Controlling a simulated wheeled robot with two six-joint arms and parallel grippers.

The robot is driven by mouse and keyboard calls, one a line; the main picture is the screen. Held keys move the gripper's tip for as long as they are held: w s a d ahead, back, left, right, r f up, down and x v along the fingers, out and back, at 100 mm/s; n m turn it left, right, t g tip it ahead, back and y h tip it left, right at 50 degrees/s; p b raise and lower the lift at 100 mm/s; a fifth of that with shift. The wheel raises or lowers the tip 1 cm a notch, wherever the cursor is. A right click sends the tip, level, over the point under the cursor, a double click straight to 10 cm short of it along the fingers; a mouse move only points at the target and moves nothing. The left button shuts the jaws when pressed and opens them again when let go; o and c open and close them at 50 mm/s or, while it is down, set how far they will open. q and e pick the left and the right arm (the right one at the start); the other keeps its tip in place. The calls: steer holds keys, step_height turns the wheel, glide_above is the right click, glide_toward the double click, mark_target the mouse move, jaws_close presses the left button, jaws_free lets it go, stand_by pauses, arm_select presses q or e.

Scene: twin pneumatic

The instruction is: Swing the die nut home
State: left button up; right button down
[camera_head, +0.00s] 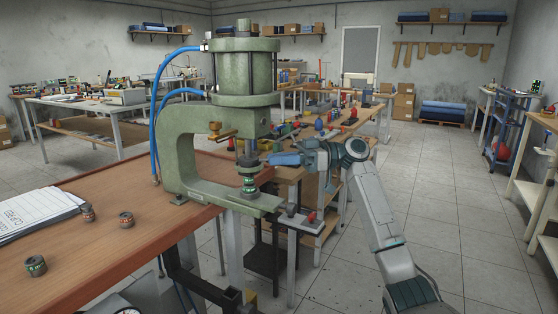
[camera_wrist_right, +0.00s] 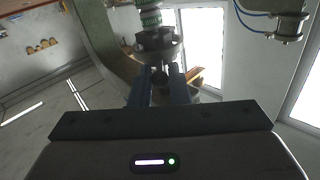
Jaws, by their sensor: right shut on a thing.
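The green press (camera_head: 178,150) stands at the bench edge with its cylinder on top. The dark flanged die nut (camera_head: 249,160) sits under the ram, above a green-banded die stack (camera_head: 248,188) on the lower arm. My right gripper (camera_head: 272,159) reaches it from the right. In the right wrist view, the die nut (camera_wrist_right: 158,46) is just beyond the fingers, with a green band above it. My right gripper (camera_wrist_right: 160,85) is shut on a small dark knob or bar (camera_wrist_right: 160,75) in line with the nut; the fingers hide part of it. My left gripper is not in view.
Loose banded dies (camera_head: 35,265) and papers (camera_head: 38,213) lie on the wooden bench (camera_head: 130,240). Blue air hoses (camera_head: 155,120) run beside the press. A small shelf with a red knob (camera_head: 311,217) juts out below my right arm.

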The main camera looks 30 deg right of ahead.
steer(key=c, duration=1.4)
jaws_free()
steer(key=shift+o, duration=0.2)
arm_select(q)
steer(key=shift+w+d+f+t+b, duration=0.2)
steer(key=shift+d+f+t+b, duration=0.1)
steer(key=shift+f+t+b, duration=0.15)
arm_select(e)
steer(key=v, duration=1)
steer(key=shift+d, duration=0.35)
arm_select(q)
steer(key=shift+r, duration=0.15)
